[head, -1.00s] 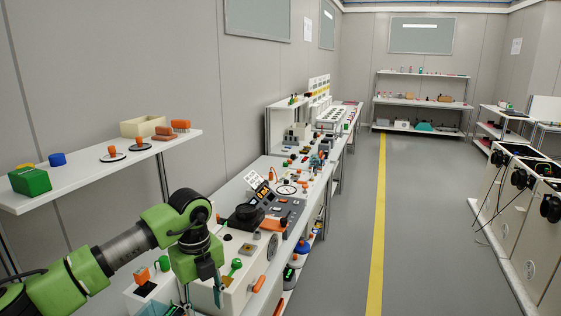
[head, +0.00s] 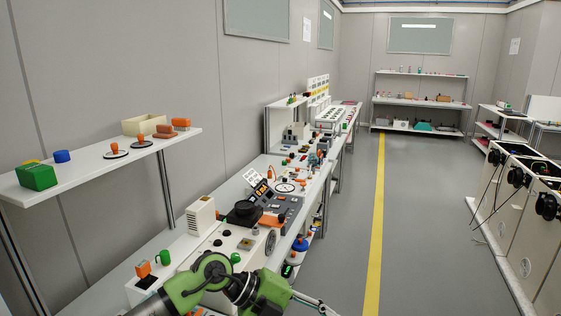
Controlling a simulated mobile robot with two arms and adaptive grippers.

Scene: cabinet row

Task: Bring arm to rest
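My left arm comes in along the bottom edge, with green and dark joints in front of the workbench (head: 150,258). My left gripper (head: 314,303) is at the bottom centre, past the bench's front edge and low over the aisle side. Its fingers are small and partly cut off by the frame, so I cannot tell whether they are open or shut. I see nothing clearly held in it. My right arm and gripper are not in view.
A white box machine with a dial (head: 270,242) stands on the bench beside my arm. An upper shelf (head: 90,176) holds a green box (head: 37,177). The grey floor aisle with a yellow line (head: 377,220) is clear. White cabinets (head: 515,200) stand at right.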

